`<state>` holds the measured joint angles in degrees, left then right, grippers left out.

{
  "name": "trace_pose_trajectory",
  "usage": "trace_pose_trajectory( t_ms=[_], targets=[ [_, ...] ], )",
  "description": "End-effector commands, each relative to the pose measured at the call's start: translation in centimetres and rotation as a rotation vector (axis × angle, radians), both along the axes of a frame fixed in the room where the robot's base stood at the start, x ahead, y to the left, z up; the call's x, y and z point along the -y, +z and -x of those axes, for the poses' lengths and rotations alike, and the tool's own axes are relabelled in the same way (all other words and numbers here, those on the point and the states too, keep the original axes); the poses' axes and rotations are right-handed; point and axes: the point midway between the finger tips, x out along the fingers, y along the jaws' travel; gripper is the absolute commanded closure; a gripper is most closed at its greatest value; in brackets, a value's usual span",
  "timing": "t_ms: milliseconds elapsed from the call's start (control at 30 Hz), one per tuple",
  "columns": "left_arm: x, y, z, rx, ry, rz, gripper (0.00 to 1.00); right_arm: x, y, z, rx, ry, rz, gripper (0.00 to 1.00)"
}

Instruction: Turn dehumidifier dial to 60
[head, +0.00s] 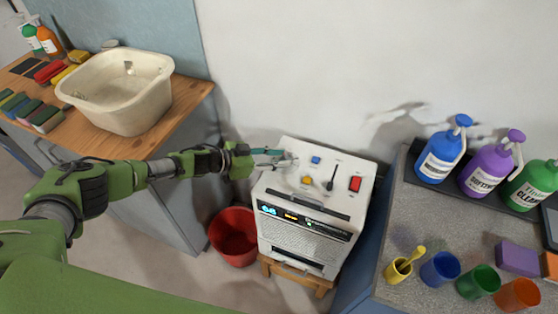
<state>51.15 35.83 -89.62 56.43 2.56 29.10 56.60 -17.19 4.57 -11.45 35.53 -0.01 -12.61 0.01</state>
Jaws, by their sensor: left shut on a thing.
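The white dehumidifier (305,240) stands in the middle of the head view. Its sloped top panel carries a blue button (316,160), a yellow-orange button (307,181), a black lever (331,183) and a red switch (355,184). A dark display (290,215) on its upper front glows with teal digits, too small to read surely. My left gripper (288,161) reaches in from the left and is shut on the dial at the panel's upper left corner. The fingers mostly hide the dial, and its pointer cannot be made out. My right gripper is out of view.
The dehumidifier sits on a wooden stool (300,280). A red bucket (234,238) stands left of it. A wooden counter with a white basin (120,90) is at left. At right, a grey counter (400,215) holds bottles and cups, close to the dehumidifier.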

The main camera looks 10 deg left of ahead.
Motion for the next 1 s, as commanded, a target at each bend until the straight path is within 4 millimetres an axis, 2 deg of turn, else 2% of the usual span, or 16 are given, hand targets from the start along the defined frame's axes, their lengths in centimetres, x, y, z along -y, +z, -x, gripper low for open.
trace_pose_trajectory(
  t_ms=[433, 467, 500, 533, 867, 1000],
  targets=[
    [-0.02, 0.25, -0.23, 0.004, -0.007, 0.002, 0.93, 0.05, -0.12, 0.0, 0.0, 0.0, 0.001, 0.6],
    [-0.01, 0.25, -0.22, 0.004, -0.007, 0.002, 0.69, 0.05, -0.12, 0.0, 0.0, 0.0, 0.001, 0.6],
    [0.0, 0.25, -0.23, 0.004, -0.007, 0.002, 0.58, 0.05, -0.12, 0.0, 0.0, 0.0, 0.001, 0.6],
    [0.0, 0.24, -0.22, 0.004, -0.007, 0.002, 0.54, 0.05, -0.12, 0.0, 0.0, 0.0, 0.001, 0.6],
    [-0.04, 0.12, -0.06, 0.002, -0.008, 0.001, 0.54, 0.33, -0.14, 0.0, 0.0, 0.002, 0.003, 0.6],
    [-0.88, 0.45, 0.44, 0.001, -0.008, 0.0, 0.54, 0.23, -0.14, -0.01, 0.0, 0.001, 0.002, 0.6]
  ],
)
